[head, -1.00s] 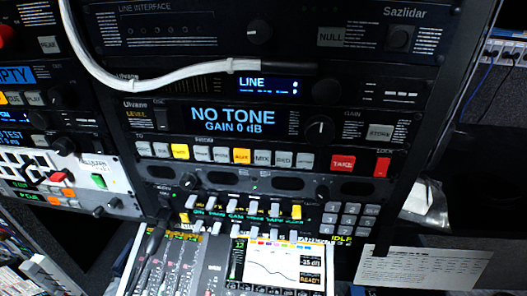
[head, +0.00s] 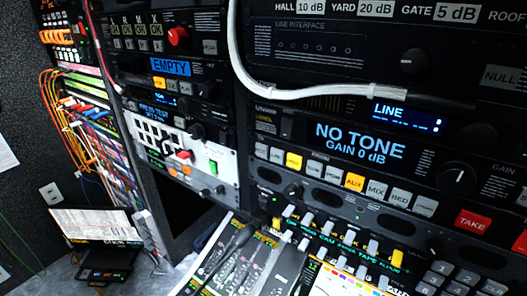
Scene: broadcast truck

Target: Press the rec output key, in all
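The unit with the blue display (head: 360,142) reading NO TONE, GAIN 0 dB is in the right half of the head view. Below it runs a slanting row of keys. The AUX key (head: 355,181) and another key further left (head: 293,160) are yellow. The MIX key (head: 377,189) and the key right of it (head: 400,197) are pale. I cannot make out for certain which key is labelled REC. Neither of my grippers is in view.
A white cable (head: 300,92) hangs across the rack above the display. A mixer console (head: 245,265) with faders juts out below.

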